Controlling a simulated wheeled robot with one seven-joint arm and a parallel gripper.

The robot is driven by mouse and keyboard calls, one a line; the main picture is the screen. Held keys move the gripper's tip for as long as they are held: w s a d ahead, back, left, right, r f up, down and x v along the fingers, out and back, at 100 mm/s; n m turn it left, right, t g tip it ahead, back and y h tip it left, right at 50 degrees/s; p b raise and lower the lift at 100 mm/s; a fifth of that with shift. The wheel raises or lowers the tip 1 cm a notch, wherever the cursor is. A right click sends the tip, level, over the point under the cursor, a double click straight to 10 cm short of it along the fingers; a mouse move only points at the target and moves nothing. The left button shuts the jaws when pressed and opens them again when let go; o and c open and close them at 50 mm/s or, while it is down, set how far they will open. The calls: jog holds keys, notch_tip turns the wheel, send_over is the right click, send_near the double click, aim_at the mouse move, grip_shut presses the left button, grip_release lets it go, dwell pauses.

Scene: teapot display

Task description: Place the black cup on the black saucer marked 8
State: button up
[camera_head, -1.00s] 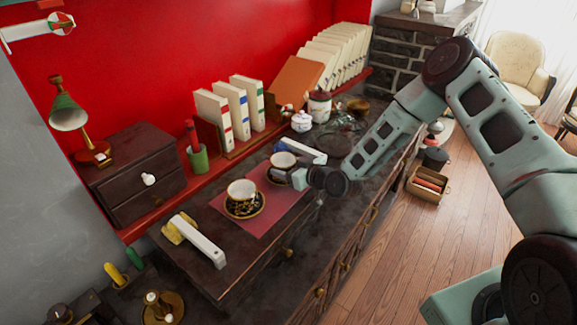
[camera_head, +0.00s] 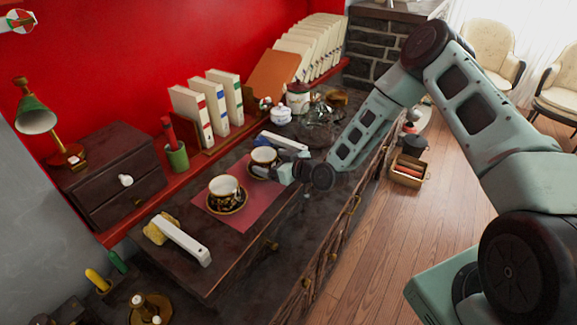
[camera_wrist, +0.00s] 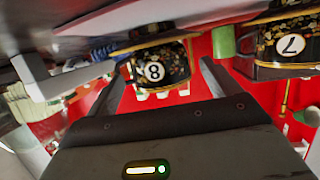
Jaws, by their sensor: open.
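Two black, patterned cups with white insides stand on the dark counter. The left cup (camera_head: 225,189) sits on a black and gold saucer (camera_head: 237,209); the other cup (camera_head: 263,156) is farther right, beside my gripper (camera_head: 284,172). The wrist view is upside down. In it a black floral cup marked 8 (camera_wrist: 172,72) shows between the open fingers of my gripper (camera_wrist: 166,82), with a gold-edged rim, likely a saucer, at its base. Contact with the fingers is unclear. A second cup marked 7 (camera_wrist: 287,51) is at the right. No separate saucer number is readable.
A red mat (camera_head: 244,226) lies under the cups. A white bar with a yellow end (camera_head: 185,242) lies left, and a white and blue bar (camera_head: 282,142) lies just behind the right cup. Books (camera_head: 215,105), a pen pot (camera_head: 177,157) and jars (camera_head: 298,98) stand behind.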

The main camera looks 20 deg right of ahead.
jog(key=b+v, duration=0.2)
jog(key=v, duration=0.8)
jog(key=s+a+r+n+g+h, duration=0.25)
jog(key=s+a+r+g, duration=0.25)
jog(key=s+a+g, duration=0.35)
jog(key=s+a+r+g+h, duration=0.1)
jog(key=s+r, duration=0.4)
jog(key=s, duration=0.7)
jog(key=s+a+r+g+h, duration=0.1)
jog(key=s+r, duration=0.5)
jog(key=s, duration=0.6)
jog(key=shift+a+g+h, duration=0.35)
jog(key=shift+g+h, duration=0.5)
jog(key=shift+g, duration=0.3)
